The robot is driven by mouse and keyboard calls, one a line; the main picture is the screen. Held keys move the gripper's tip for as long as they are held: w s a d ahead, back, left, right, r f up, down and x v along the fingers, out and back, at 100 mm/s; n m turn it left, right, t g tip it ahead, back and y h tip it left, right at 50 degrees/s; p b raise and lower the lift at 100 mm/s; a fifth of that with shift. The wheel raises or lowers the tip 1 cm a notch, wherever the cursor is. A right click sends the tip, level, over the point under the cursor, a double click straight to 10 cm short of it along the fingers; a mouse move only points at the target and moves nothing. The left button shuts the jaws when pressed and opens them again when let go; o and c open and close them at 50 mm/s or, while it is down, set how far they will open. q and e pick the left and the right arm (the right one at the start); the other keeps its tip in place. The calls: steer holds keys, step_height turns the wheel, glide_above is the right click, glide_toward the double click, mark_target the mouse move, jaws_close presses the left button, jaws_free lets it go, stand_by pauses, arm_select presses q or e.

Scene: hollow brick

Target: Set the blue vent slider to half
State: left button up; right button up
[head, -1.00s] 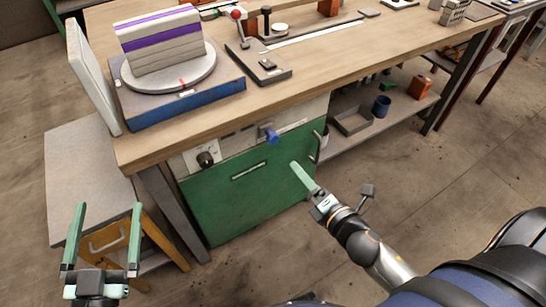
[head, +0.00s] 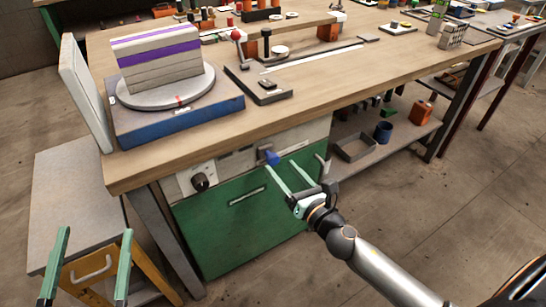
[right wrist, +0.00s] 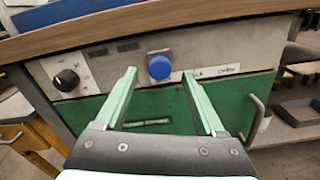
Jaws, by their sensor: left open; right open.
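The blue vent slider (head: 271,157) is a blue knob on the pale panel under the workbench top, above the green door. In the right wrist view the blue knob (right wrist: 159,67) sits ahead of and between the open fingers. My right gripper (head: 278,172) is open and empty, with its fingertips close to the knob. It also shows in the right wrist view (right wrist: 160,78); contact with the knob cannot be told. My left gripper (head: 94,245) is open and empty at the lower left, in front of the stool, far from the slider.
A black dial (head: 199,182) is on the panel left of the slider. The green door (head: 240,225) below has a handle slot. The workbench top (head: 200,142) overhangs the panel. A grey-topped stool (head: 72,195) stands at left. A shelf at right holds a tray (head: 355,149) and a cup (head: 383,132).

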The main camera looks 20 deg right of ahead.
mark_target(275, 162)
steer(key=shift+w+a, duration=0.2)
steer(key=shift+w, duration=1.1)
steer(key=shift+w+a, duration=0.15)
steer(key=shift+w, duration=1.15)
jaws_close()
